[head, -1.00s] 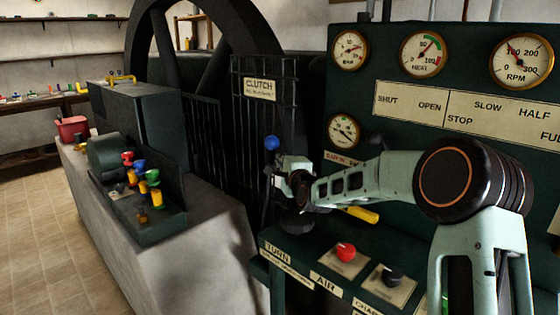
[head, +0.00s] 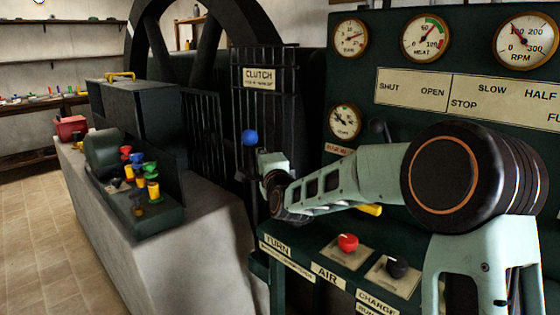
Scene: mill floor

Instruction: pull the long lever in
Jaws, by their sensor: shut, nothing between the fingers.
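The long lever, a dark rod with a blue ball (head: 249,137) on top, stands below the CLUTCH sign (head: 258,77) in front of the dark bars. Its lower rod is hard to make out against the dark background. My gripper (head: 268,188) is at the end of my arm, beside the rod and just right of and below the ball. The fingers are mostly hidden by the wrist and look shut, with nothing seen held. Whether they touch the rod cannot be told.
The green gauge panel (head: 470,150) stands behind my arm. A desk with a red knob (head: 347,243) and a black knob (head: 396,267) lies below it. A yellow handle (head: 370,210) shows under my arm. A concrete block (head: 190,262) with coloured levers (head: 140,170) is at left.

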